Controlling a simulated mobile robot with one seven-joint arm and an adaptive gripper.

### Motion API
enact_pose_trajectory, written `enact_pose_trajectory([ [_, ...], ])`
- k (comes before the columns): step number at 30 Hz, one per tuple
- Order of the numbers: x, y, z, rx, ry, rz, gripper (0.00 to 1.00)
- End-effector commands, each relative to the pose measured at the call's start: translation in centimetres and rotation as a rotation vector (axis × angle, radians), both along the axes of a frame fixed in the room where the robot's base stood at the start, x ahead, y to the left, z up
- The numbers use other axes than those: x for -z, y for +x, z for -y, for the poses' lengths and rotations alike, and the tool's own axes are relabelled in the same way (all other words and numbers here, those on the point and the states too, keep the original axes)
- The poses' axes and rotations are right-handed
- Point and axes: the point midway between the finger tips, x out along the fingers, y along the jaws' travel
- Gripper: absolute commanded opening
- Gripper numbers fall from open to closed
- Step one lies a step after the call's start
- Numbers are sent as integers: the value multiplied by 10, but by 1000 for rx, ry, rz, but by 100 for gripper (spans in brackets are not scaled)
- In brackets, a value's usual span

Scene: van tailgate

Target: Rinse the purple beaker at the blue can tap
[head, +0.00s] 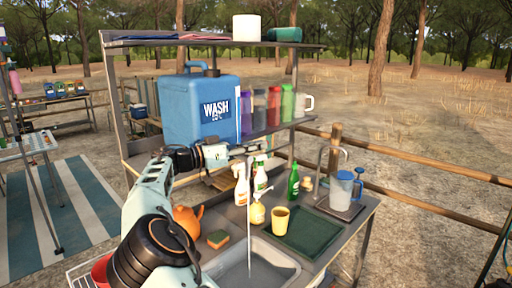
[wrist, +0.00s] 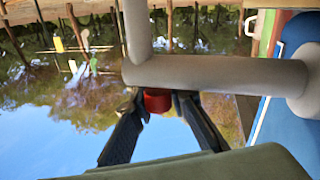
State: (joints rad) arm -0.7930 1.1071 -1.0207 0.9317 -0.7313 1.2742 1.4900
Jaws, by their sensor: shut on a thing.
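The blue can (head: 195,105) marked WASH stands on the shelf. Its grey tap pipe (wrist: 215,74) crosses the wrist view, with a red tap knob (wrist: 157,100) beside it. My gripper (head: 226,153) is at the tap, and in the wrist view its fingertips (wrist: 158,104) are shut on the red knob. A thin pale stream of water (head: 249,215) falls from the tap toward the sink basin (head: 285,259). A bluish-purple vessel (head: 246,112) stands at the left end of a row on the shelf; I cannot tell if it is the purple beaker.
Several coloured vessels and a white mug (head: 304,103) share the shelf.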

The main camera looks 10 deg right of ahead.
Motion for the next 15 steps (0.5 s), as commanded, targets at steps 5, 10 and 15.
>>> enact_pose_trajectory([
  [5, -2, 0, 0, 10, -1, 0, 0],
  [10, -2, 0, 0, 9, -1, 0, 0],
  [15, -1, 0, 0, 8, -1, 0, 26],
])
